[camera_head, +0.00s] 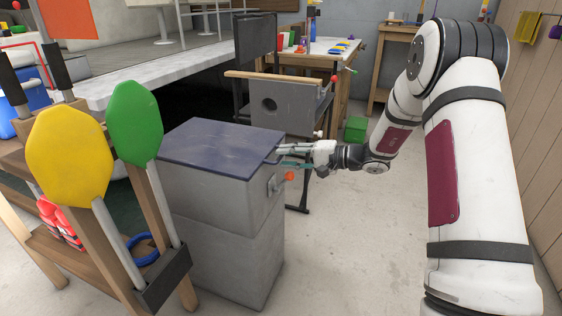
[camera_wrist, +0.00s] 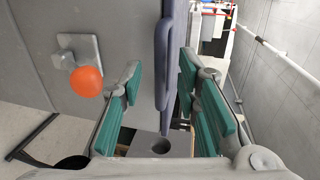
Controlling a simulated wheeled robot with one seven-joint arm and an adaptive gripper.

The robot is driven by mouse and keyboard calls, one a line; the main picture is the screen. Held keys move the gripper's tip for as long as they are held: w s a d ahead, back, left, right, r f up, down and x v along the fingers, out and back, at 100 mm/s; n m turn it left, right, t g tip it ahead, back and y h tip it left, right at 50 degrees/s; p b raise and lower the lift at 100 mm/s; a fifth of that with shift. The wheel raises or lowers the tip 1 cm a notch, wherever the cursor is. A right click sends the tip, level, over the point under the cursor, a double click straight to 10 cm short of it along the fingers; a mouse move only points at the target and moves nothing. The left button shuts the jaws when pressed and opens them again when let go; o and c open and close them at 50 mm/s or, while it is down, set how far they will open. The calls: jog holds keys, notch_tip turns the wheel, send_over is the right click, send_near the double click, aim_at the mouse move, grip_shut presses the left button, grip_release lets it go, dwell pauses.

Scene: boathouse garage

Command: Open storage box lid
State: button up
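A tall grey storage box (camera_head: 229,235) stands on the floor in the head view. Its flat dark blue lid (camera_head: 215,143) lies level on top, shut as far as I can see. A blue handle loop (camera_wrist: 163,62) on the lid's edge shows in the wrist view. My gripper (camera_head: 284,154) is at the box's right edge, level with the lid. In the wrist view my gripper (camera_wrist: 160,82) is open, its green-padded fingers on either side of the handle, with gaps showing. An orange knob on a metal latch (camera_wrist: 86,80) is on the box's side, below the lid.
A wooden rack with yellow (camera_head: 69,157) and green (camera_head: 136,123) paddles stands close in front of the box at left. A grey counter (camera_head: 150,76) is behind. A workbench (camera_head: 325,60) stands at the back. Floor right of the box is clear beneath my arm.

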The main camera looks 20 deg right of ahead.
jog(key=shift+x, duration=1.25)
grip_shut()
